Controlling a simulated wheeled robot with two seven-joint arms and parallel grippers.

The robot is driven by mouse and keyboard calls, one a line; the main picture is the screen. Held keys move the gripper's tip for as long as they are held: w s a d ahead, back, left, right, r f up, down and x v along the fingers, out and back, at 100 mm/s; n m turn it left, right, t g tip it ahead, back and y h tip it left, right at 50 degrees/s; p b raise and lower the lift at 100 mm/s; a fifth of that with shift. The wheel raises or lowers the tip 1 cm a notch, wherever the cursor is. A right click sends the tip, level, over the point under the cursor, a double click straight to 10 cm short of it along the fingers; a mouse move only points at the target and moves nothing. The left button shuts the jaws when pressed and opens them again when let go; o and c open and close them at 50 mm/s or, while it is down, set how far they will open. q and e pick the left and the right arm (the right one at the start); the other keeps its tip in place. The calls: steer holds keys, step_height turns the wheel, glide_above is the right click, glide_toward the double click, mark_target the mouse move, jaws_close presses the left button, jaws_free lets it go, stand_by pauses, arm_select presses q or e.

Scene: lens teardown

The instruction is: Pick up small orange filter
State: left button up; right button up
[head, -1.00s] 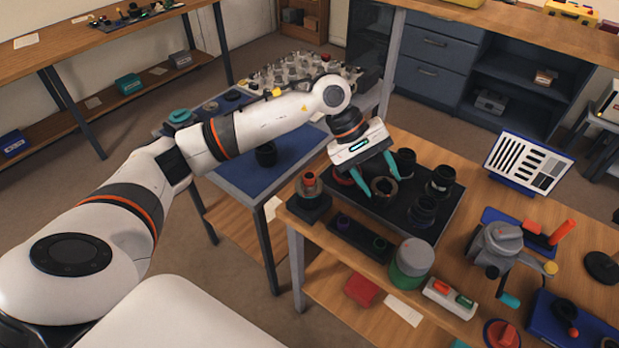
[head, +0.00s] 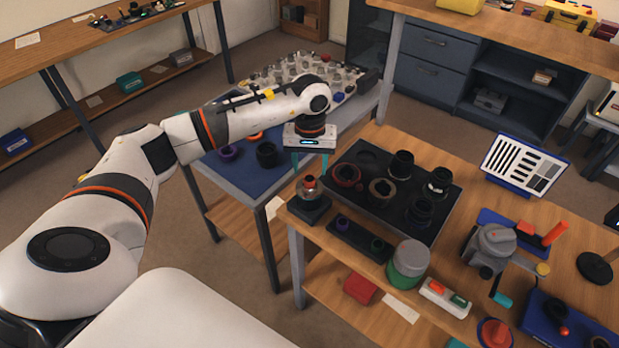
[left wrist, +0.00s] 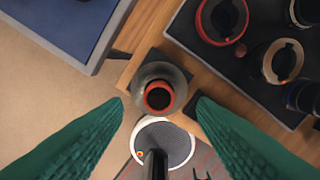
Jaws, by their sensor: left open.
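A small orange ring-shaped piece (head: 309,182), which looks like the small orange filter, sits on a rounded grey holder on a dark square base (head: 312,212) at the table's left corner. In the left wrist view the orange ring (left wrist: 158,84) surrounds a dark centre, and the holder lies ahead between the fingers. My left gripper (head: 309,163) is open and empty, pointing down above the orange piece. Its teal fingers stand on either side in the left wrist view (left wrist: 160,108), and I see no contact. My right gripper is not in view.
A black tray (head: 385,206) with several dark lens rings stands right of the holder. A blue-topped table (head: 240,175) stands to the left, across a floor gap.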

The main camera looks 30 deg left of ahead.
mark_target(309, 179)
arm_select(q)
steer(key=f, duration=0.1)
steer(key=f+p, duration=0.1)
steer(key=f, duration=0.1)
steer(key=shift+s+f, duration=0.2)
steer(key=shift+s, duration=0.05)
steer(key=shift+f, duration=0.3)
steer(key=c, duration=1)
steer(key=shift+r, duration=0.15)
